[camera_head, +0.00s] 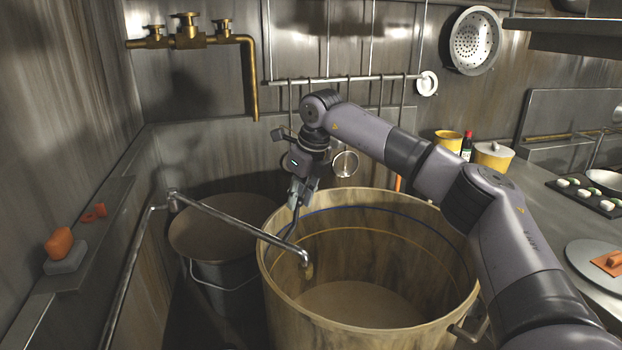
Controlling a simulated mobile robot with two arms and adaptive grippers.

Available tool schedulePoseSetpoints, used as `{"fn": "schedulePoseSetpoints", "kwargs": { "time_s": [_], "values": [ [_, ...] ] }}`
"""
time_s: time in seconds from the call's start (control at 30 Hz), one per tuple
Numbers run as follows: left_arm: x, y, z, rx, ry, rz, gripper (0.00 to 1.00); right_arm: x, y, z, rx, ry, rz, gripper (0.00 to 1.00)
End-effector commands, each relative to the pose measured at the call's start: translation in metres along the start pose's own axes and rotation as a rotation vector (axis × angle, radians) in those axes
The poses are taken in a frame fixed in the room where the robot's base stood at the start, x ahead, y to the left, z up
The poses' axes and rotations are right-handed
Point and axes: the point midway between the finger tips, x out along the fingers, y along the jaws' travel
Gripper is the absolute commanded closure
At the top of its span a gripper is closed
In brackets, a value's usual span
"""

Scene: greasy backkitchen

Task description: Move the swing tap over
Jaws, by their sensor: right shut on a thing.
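The swing tap (235,221) is a thin silver pipe. It runs from a joint at the left, on top of an upright pipe, to a downturned spout end at the right. The spout end hangs over the near left inside of the big wooden-looking tub (465,300). My right gripper (290,232) reaches down from above and is shut on the tap arm near its spout end. The fingertips are small and partly hard to make out. My left gripper is not in view.
A dark bucket (215,272) with a wire handle stands left of the tub, under the tap arm. A brass pipe (254,80) hangs down the back wall. A rail with utensils (345,165) is behind my gripper. An orange item (60,243) lies on the left ledge.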

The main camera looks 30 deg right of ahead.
Motion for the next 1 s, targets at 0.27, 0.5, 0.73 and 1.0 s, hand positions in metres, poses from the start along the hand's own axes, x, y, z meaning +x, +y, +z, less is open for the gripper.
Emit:
{"fn": "schedulePoseSetpoints", "kwargs": {
  "time_s": [0.27,0.5,0.73,1.0],
  "values": [
    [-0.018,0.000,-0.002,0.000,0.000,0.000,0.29,-0.001,-0.018,0.008,0.002,-0.004,0.002,0.93],
    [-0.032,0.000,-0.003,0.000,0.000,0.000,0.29,0.000,-0.034,0.014,0.002,-0.005,0.003,0.93],
    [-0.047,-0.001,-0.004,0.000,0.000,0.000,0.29,0.001,-0.050,0.019,0.002,-0.006,0.002,0.93],
    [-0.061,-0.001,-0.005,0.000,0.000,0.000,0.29,0.004,-0.066,0.023,0.002,-0.005,0.001,0.93]
  ]
}}
